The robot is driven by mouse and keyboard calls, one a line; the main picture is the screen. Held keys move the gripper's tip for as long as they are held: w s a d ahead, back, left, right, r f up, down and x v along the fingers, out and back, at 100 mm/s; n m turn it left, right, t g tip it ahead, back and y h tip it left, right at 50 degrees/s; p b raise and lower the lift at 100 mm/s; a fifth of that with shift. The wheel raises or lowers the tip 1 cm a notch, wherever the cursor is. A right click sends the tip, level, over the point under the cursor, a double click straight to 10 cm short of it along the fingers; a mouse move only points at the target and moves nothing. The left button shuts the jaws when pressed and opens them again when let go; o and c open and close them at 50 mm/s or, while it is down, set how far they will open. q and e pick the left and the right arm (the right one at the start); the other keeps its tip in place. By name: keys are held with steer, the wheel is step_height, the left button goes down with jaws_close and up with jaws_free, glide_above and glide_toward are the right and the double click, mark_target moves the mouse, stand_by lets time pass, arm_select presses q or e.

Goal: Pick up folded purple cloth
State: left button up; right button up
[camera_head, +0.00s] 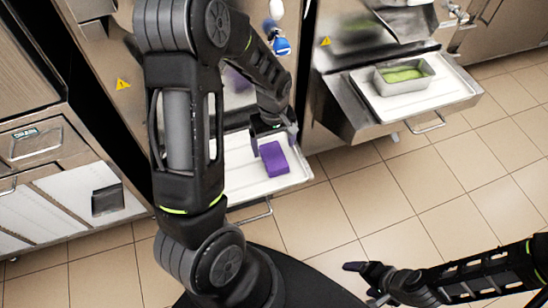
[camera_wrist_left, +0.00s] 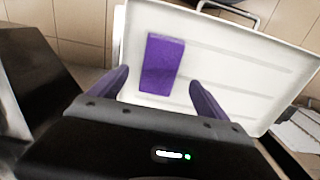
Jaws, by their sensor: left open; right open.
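The folded purple cloth (camera_head: 273,159) is a flat rectangle lying on the white tray (camera_head: 240,180) of the left freezer. In the left wrist view the cloth (camera_wrist_left: 162,63) lies just beyond the fingertips, on the bare white tray (camera_wrist_left: 225,60). My left gripper (camera_head: 272,140) is over the tray at the cloth's upper edge. In the left wrist view its two purple fingers (camera_wrist_left: 158,82) are spread apart with nothing held between them. My right gripper (camera_head: 362,282) is at the lower right over the floor, away from the tray, open and empty.
A second freezer on the right has a white tray (camera_head: 450,87) with a metal pan (camera_head: 404,88) of green contents. A bar handle (camera_head: 252,213) sits below the left tray. A metal cabinet stands at far left. Tiled floor (camera_head: 400,185) is clear between.

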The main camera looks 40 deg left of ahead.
mark_target(274, 155)
arm_select(q)
step_height(274, 155, down, 5)
steer(key=shift+r, duration=0.2)
steer(key=shift+c, duration=0.6)
steer(key=c, duration=1.5)
step_height(274, 155, up, 10)
steer(key=shift+r, duration=0.1)
stand_by(0.6)
